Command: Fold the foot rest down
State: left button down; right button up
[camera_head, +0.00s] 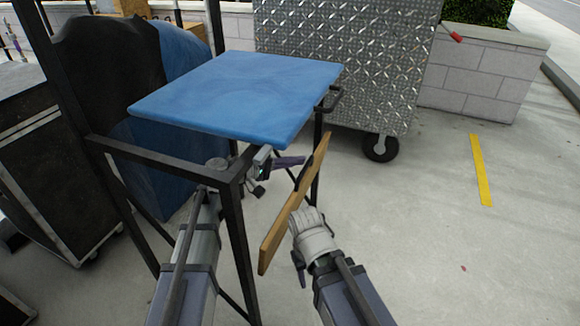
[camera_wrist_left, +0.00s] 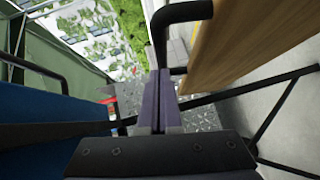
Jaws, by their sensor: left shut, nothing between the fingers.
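The foot rest is a wooden board (camera_head: 297,202) on the black frame of a tall chair with a blue seat (camera_head: 235,95). The board stands up nearly on edge, below the seat's front right. My left gripper (camera_head: 290,162) is under the seat's front edge, on the board's seat side, close to its upper part. In the left wrist view the left fingers (camera_wrist_left: 158,100) are shut and empty; the board (camera_wrist_left: 250,42) is to their right, beside a bent black bar (camera_wrist_left: 185,12). My right gripper (camera_head: 302,262) is on the board's outer side near its lower half. Its fingers are unclear.
Black frame bars (camera_head: 165,160) surround my left forearm. A diamond-plate metal cart (camera_head: 345,50) on wheels stands behind the chair. A black case (camera_head: 50,170) stands at the left. The concrete floor (camera_head: 430,240) at the right is clear.

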pick_arm(q)
jog(key=shift+s+d, duration=0.3)
jog(key=shift+d, duration=0.2)
jog(key=shift+s+d, duration=0.1)
jog(key=shift+d, duration=0.35)
